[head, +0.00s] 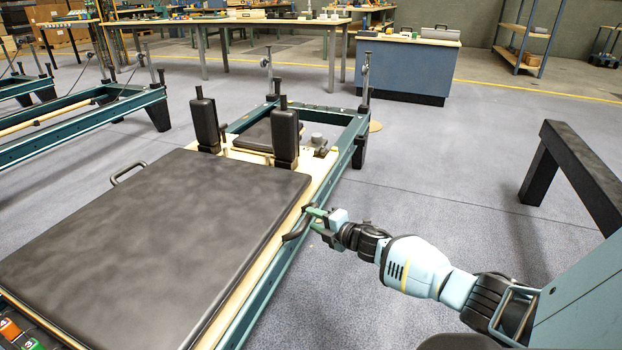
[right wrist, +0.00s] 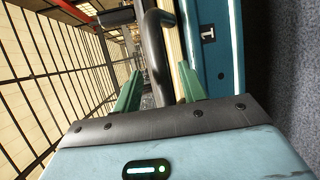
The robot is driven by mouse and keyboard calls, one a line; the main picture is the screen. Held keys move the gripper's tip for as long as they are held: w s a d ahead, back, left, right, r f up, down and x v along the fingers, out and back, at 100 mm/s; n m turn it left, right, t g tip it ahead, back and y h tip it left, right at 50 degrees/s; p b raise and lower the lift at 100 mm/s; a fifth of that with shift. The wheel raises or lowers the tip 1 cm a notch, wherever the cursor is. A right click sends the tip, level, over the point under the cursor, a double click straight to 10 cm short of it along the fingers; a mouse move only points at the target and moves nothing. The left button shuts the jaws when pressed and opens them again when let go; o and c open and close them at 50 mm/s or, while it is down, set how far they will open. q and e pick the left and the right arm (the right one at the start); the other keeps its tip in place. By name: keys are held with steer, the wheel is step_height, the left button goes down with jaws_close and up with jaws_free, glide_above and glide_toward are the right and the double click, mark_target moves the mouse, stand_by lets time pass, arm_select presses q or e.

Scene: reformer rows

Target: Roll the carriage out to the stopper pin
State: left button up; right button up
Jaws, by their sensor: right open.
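The carriage (head: 150,235) is a black padded platform with two upright shoulder blocks (head: 285,138) at its far end. It sits on the teal reformer frame (head: 262,290). A black side handle (head: 297,228) sticks out from its right edge. My right gripper (head: 311,213) is at this handle. In the right wrist view its green fingers (right wrist: 160,90) are open, with the bent handle tube (right wrist: 157,50) showing between them; contact cannot be told. A plate marked 1 (right wrist: 208,35) shows on the frame rail. I cannot make out the stopper pin. My left gripper is not in view.
A black bench-like frame (head: 575,165) stands on the right. Another reformer (head: 90,125) is at the left. A long worktable (head: 230,20) and a blue cabinet (head: 405,70) stand at the back.

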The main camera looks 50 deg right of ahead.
steer(key=shift+s+a+r+p, duration=0.15)
steer(key=shift+s+p, duration=0.1)
steer(key=shift+s, duration=0.5)
steer(key=shift+s+d+r+p, duration=0.15)
steer(key=shift+s+p, duration=0.15)
steer(key=shift+s, duration=0.4)
steer(key=shift+s+a+r+p, duration=0.15)
steer(key=shift+s+p, duration=0.1)
steer(key=shift+s, duration=0.5)
